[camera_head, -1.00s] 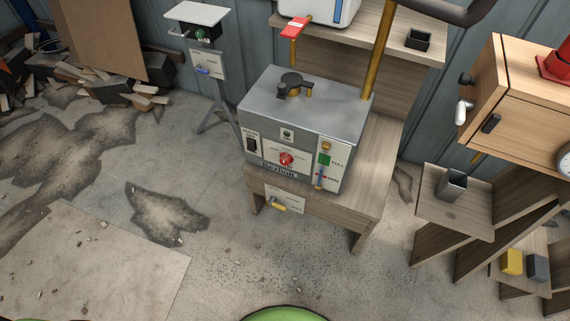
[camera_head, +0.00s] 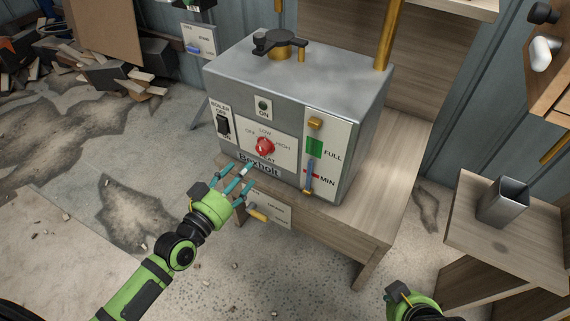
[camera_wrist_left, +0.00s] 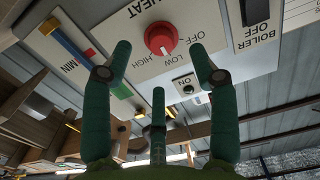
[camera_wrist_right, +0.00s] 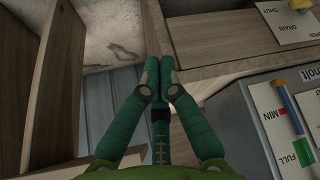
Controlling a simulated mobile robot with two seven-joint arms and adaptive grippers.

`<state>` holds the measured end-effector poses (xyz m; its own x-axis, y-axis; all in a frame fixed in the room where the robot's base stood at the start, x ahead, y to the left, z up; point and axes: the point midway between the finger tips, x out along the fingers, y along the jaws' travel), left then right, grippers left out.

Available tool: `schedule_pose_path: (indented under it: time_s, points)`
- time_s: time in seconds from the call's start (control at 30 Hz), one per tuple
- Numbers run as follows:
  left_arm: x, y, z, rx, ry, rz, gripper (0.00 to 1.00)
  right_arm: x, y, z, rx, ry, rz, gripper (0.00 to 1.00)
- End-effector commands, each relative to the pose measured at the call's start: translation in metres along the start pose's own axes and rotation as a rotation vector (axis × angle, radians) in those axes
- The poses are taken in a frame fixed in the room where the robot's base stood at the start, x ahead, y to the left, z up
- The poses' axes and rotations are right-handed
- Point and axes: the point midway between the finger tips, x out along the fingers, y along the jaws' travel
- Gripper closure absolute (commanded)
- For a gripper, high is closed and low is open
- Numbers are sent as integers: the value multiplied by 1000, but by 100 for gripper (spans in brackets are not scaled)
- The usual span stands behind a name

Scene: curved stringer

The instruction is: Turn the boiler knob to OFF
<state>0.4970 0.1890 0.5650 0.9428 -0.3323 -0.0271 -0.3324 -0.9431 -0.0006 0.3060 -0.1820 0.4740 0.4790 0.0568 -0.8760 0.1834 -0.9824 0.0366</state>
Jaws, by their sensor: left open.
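The red knob (camera_head: 265,147) sits on the white front plate of the grey boiler (camera_head: 290,85), among the labels OFF, LOW and HIGH. In the left wrist view the knob (camera_wrist_left: 160,38) shows upside down, with a pale mark on its LOW/HIGH side; its exact setting is hard to tell. My left gripper (camera_head: 236,176) is open and empty, just below and left of the knob, apart from it. Its fingers (camera_wrist_left: 158,72) are spread in its wrist view. My right gripper (camera_wrist_right: 160,72) has its fingertips together, with nothing seen between them, low and right of the boiler.
A black BOILER switch (camera_head: 222,125) is left of the knob, and a gauge with a brass knob (camera_head: 314,123) is right. A yellow drain handle (camera_head: 257,214) is below, near my left fingers. The wooden table (camera_head: 395,160) carries the boiler. A metal cup (camera_head: 503,202) stands on the right shelf.

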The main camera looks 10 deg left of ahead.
Motion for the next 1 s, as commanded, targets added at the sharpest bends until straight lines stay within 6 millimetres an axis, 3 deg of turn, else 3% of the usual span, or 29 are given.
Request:
schedule_pose_path:
  time_s: [0.17, 0.6, 1.0]
  points:
    - [8, 3, -9, 0, 31, 10, 40, -5, -1, -8, -2, 43, 0, 100]
    - [64, 3, -10, 0, 29, 9, 40, -11, -12, -72, -27, 351, -11, 100]
    - [71, 4, -10, 0, 26, 10, 40, -14, -14, -82, -31, 401, -14, 100]
